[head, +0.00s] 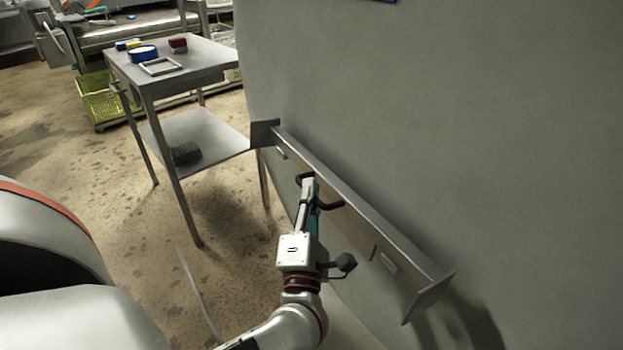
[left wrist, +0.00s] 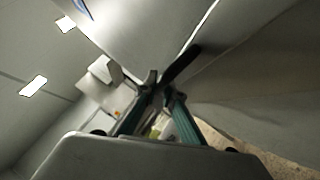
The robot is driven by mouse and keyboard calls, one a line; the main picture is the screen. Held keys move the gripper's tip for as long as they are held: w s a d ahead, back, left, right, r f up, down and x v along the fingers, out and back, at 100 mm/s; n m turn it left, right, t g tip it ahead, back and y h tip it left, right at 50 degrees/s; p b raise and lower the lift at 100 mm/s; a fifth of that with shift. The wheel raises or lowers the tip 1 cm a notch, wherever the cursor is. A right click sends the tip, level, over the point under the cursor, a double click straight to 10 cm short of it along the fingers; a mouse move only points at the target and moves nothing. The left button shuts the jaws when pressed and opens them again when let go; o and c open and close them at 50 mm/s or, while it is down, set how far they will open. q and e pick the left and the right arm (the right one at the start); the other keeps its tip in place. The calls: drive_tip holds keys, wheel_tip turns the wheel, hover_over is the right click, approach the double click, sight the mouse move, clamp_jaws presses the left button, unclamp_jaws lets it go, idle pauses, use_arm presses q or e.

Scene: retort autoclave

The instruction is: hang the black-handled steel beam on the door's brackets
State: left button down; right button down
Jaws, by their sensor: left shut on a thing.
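The steel beam (head: 350,218) runs diagonally along the large grey door (head: 450,120), close to its face, with a flat plate at each end. Its black handle (head: 331,205) is near the middle of the beam. My left gripper (head: 309,184) is shut on the handle; its green-sided fingers cover part of it. In the left wrist view the fingers (left wrist: 156,95) close around the black handle (left wrist: 182,63). Two small pale pieces, perhaps the brackets, show at the beam's upper left (head: 282,153) and lower right (head: 389,262). I cannot tell whether the beam rests on them. My right gripper is out of view.
A steel table (head: 205,62) stands left of the door, with a blue-rimmed round item (head: 143,53), a red block (head: 178,45) and a frame on top. A yellow-green crate (head: 97,100) is behind it. The floor in front is clear.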

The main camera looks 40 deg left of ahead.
use_arm(q)
drive_tip(key=shift+f, duration=0.3)
idle(0.5)
drive_tip(key=c, duration=2.1)
unclamp_jaws()
drive_tip(key=shift+w, duration=0.1)
drive_tip(key=shift+f, duration=0.1)
drive_tip(key=v, duration=1.2)
drive_tip(key=shift+d+r, duration=0.1)
drive_tip(key=shift+r, duration=0.15)
